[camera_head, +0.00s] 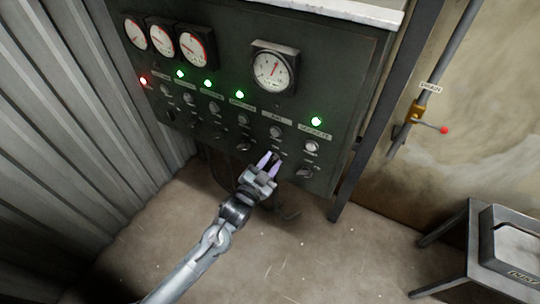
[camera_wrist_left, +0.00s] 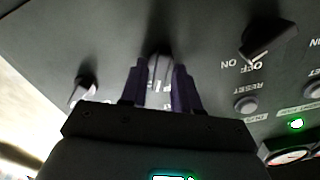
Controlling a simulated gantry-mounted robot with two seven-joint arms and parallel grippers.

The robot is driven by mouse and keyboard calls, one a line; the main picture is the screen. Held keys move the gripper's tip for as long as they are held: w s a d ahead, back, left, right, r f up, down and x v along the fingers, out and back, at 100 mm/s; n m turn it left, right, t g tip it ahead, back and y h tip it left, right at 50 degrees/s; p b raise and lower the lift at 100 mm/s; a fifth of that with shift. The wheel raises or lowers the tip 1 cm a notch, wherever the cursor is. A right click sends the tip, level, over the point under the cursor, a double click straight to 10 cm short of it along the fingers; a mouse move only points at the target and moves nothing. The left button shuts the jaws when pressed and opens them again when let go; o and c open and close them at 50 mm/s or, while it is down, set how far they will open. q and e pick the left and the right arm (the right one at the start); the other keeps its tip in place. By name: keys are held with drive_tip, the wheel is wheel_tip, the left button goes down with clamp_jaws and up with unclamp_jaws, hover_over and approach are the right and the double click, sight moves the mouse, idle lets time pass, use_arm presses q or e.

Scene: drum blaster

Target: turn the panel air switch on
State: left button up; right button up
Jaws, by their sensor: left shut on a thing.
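The dark control panel (camera_head: 225,60) fills the upper middle of the head view. The label that appears to read AIR (camera_head: 277,118) sits below the single large gauge, with a round button (camera_head: 275,132) under it. My left gripper (camera_head: 269,160) reaches up to the panel's lower row, below that button. In the wrist view the two purple fingers of my left gripper (camera_wrist_left: 158,88) are shut on the air switch (camera_wrist_left: 157,62), a knob on the panel face. My right gripper is not in view.
A neighbouring rotary switch (camera_wrist_left: 270,42) with ON and OFF marks and another knob (camera_wrist_left: 84,87) flank the fingers closely. Several green lamps and one red lamp (camera_head: 143,80) are lit. A pipe valve (camera_head: 416,112) and a metal stand (camera_head: 462,225) are at right. Floor below is open.

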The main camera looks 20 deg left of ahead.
use_arm(q)
drive_tip(key=m+p, duration=0.3)
drive_tip(key=m, duration=0.1)
drive_tip(key=shift+r+p, duration=0.1)
drive_tip(key=shift+p, duration=0.2)
clamp_jaws()
drive_tip(key=shift+m+p, duration=0.65)
drive_tip(key=shift+m, duration=0.35)
drive_tip(key=shift+f, duration=0.2)
drive_tip(key=o, duration=0.7)
unclamp_jaws()
drive_tip(key=shift+d, duration=0.1)
drive_tip(key=shift+o, duration=0.2)
drive_tip(key=shift+s, duration=0.1)
drive_tip(key=shift+s+p, duration=0.35)
drive_tip(key=shift+s, duration=0.25)
drive_tip(key=s+a+p, duration=0.1)
drive_tip(key=s, duration=0.8)
drive_tip(key=shift+s+a+p, duration=0.15)
drive_tip(key=shift+a+p, duration=0.15)
drive_tip(key=shift+p, duration=0.05)
